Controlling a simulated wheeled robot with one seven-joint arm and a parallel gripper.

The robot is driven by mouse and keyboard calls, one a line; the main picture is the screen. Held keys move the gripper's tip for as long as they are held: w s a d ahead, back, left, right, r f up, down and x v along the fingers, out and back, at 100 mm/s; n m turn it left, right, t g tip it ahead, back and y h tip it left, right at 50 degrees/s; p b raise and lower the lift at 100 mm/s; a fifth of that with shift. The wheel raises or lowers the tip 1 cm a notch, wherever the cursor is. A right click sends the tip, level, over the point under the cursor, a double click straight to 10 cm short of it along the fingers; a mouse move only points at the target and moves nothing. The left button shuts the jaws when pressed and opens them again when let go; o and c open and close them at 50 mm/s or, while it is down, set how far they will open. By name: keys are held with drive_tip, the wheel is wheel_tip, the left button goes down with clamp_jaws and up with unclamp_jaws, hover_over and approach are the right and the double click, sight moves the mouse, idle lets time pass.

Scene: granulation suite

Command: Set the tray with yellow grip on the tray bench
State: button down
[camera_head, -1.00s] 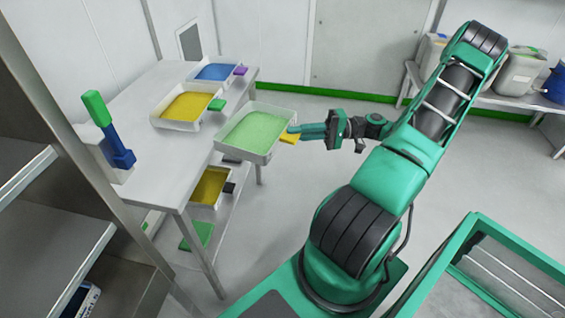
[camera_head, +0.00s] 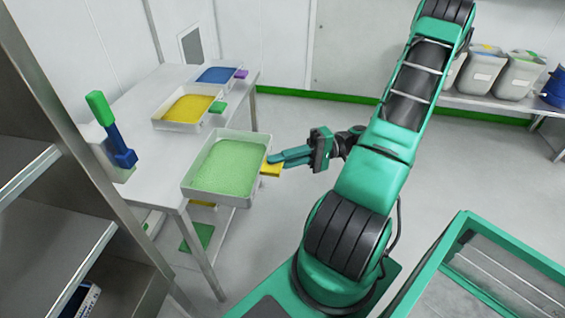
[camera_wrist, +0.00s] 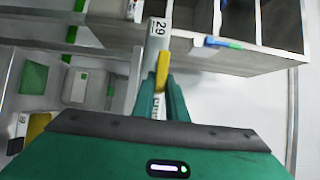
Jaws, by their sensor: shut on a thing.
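The tray with yellow grip (camera_head: 188,191) is a pale tray filled with green material. My gripper (camera_head: 275,163) is shut on its yellow grip (camera_head: 271,170), from the right. The wrist view shows my gripper's fingers (camera_wrist: 161,92) on either side of the yellow grip (camera_wrist: 162,70), with the tray's labelled wall (camera_wrist: 156,42) beyond. The tray looks about level and overlaps the right front edge of the bench (camera_head: 150,160) in the head view. I cannot tell whether it touches the bench top.
On the bench stand a yellow-filled tray with a green grip (camera_head: 217,107), a blue-filled tray with a purple grip (camera_head: 241,74) and a blue-and-green object (camera_head: 112,135). Lower items are partly hidden. A metal rack (camera_head: 50,110) stands at left.

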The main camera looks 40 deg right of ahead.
sight(209, 148)
drive_tip(key=shift+w+a, duration=2.65)
drive_tip(key=shift+w, duration=1)
drive_tip(key=shift+w+a, duration=2.7)
drive_tip(key=shift+w, duration=0.95)
drive_tip(key=shift+w+a, duration=2.65)
drive_tip(key=shift+w, duration=1)
drive_tip(key=shift+f, duration=1)
drive_tip(key=c, duration=1.7)
unclamp_jaws()
drive_tip(key=shift+d, duration=0.15)
drive_tip(key=v, duration=1)
drive_tip(key=shift+d+f, duration=0.1)
drive_tip(key=shift+d, duration=0.2)
